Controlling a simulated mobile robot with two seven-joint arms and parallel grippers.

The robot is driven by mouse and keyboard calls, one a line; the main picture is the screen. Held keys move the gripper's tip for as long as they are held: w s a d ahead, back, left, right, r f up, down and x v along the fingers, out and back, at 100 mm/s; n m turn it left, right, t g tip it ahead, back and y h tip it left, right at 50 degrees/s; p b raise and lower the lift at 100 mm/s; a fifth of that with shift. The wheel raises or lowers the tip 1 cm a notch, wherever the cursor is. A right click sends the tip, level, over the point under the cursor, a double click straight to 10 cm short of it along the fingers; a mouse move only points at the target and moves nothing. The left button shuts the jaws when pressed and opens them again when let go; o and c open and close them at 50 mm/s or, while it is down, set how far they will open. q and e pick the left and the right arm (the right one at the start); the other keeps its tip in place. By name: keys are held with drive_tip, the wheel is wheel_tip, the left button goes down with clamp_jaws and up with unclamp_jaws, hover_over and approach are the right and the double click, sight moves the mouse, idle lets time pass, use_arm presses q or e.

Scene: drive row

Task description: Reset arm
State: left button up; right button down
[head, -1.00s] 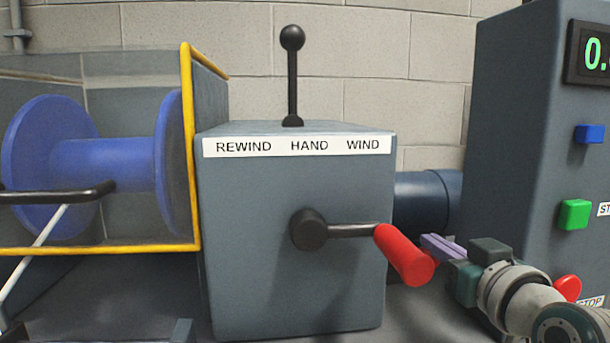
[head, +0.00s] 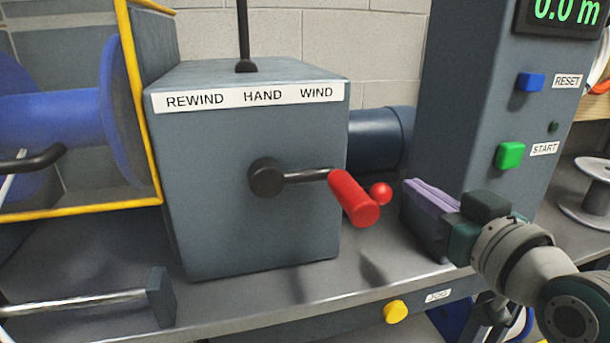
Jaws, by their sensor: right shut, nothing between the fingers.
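My right gripper (head: 418,198) comes in from the lower right, in front of the control cabinet's lower left side. Its purple-padded fingers are shut and empty. They point left, toward the red crank grip, with a clear gap between. The crank (head: 266,177) sticks out of the front of the grey gearbox, and its red grip (head: 353,199) points down and right. A small red ball (head: 381,194) shows just right of the grip; what it belongs to is hidden. My left gripper is not in view.
The grey gearbox (head: 240,225) carries a black upright lever (head: 243,35), cut off at the top. The cabinet has a blue RESET button (head: 530,82) and green START button (head: 509,155). A blue spool (head: 60,115) stands behind a yellow-framed guard. A yellow knob (head: 396,311) sits on the bench front.

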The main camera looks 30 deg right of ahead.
drive_tip(key=shift+s+a, duration=0.15)
drive_tip(key=shift+s, duration=0.45)
drive_tip(key=s+a+f+n+g+y, duration=0.2)
drive_tip(key=s+a+f+g, duration=0.15)
drive_tip(key=a, duration=0.25)
drive_tip(key=s+a+f+n+g+y, duration=0.2)
drive_tip(key=s+a+f+g+y, duration=0.15)
drive_tip(key=a, duration=0.25)
drive_tip(key=s+a+r+g+h+p, duration=0.25)
drive_tip(key=s+g, duration=0.35)
drive_tip(key=s, duration=0.6)
wheel_tip(320, 180, up, 51)
drive_tip(key=y+p, duration=0.1)
drive_tip(key=p, duration=5.1)
drive_tip(key=shift+w+d+r, duration=0.15)
drive_tip(key=shift+d+r, duration=0.05)
drive_tip(key=shift+d, duration=0.05)
